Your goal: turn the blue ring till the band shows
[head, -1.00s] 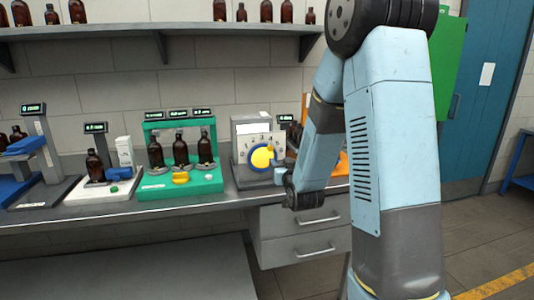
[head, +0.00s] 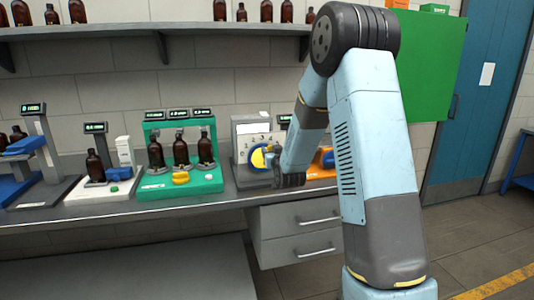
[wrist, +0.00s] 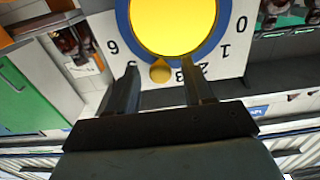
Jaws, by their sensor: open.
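The blue ring (wrist: 217,42) circles a large yellow disc (wrist: 172,22) on a white dial plate (wrist: 236,50) with black numbers, seen upside down in the wrist view. In the head view the ring (head: 251,158) and disc (head: 258,158) show only in part, the rest hidden behind my arm. I cannot make out a band.
The dial stands on a grey bench (head: 225,198). Left of it is a green stand (head: 205,184) with amber bottles (head: 181,149). An orange thing (head: 318,168) is to the right, partly behind my arm. A shelf (head: 120,32) with bottles runs above.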

